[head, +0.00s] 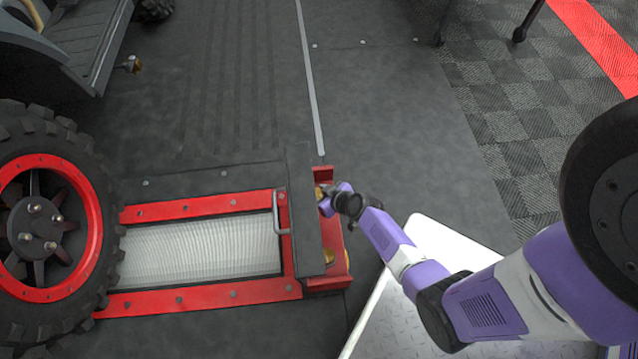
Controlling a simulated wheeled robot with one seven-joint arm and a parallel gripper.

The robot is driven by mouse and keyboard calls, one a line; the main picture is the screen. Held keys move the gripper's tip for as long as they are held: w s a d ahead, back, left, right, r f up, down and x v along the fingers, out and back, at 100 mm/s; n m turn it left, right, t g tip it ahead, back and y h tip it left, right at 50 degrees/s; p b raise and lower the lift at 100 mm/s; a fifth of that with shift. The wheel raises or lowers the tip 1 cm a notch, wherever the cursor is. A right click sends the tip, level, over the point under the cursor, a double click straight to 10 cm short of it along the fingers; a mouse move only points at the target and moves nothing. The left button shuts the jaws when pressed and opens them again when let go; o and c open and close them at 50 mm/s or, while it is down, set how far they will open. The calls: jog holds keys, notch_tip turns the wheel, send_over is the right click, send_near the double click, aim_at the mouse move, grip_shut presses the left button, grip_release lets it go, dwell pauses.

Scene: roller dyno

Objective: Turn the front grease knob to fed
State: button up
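The roller unit has a red end block (340,268) at its right end, beside a black cover strip (306,225). A small brass-coloured knob (328,257) shows on the end block near its lower end. Another brass-coloured part (319,192) shows near the upper end, partly covered by my gripper. I cannot tell which of the two is the front grease knob, and no fed marking is readable. My gripper (325,203) is at the upper part of the end block, close to or touching the upper brass part. Its fingers are too small and hidden to tell whether they are open.
A ribbed metal roller (200,252) lies in a red frame (205,207) with a grey handle (279,214). A large black tyre with a red rim (96,215) stands at the left. A white-edged metal plate (400,318) lies below my arm.

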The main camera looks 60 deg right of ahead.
jog(key=shift+a+r+m+h+p, duration=0.15)
jog(key=shift+m+h+p, duration=0.35)
jog(key=shift+p, duration=0.7)
jog(key=m+p, duration=0.1)
jog(key=p, duration=0.3)
jog(key=shift+w+r+m+g+h, duration=0.1)
jog(key=shift+m+g+h, duration=0.2)
jog(key=shift+g+h, duration=0.1)
jog(key=shift+w+a+m+p, duration=0.2)
jog(key=shift+w+m+p, duration=0.1)
jog(key=shift+p, duration=0.65)
jog(key=shift+o, duration=0.7)
jog(key=shift+a+r+p, duration=0.1)
jog(key=shift+p, duration=0.4)
jog(key=shift+s+r+m+h+p, duration=0.2)
jog(key=shift+m+h+p, duration=0.2)
jog(key=shift+m+p, duration=0.1)
jog(key=shift+c, duration=0.7)
jog(key=shift+s+d+r+g, duration=0.1)
jog(key=shift+d+g, duration=0.15)
jog(key=shift+g, duration=0.05)
jog(key=shift+s+d, duration=0.15)
jog(key=shift+d, duration=0.05)
jog(key=o, duration=1.4)
jog(key=shift+s+h, duration=0.1)
jog(key=shift+h, duration=0.2)
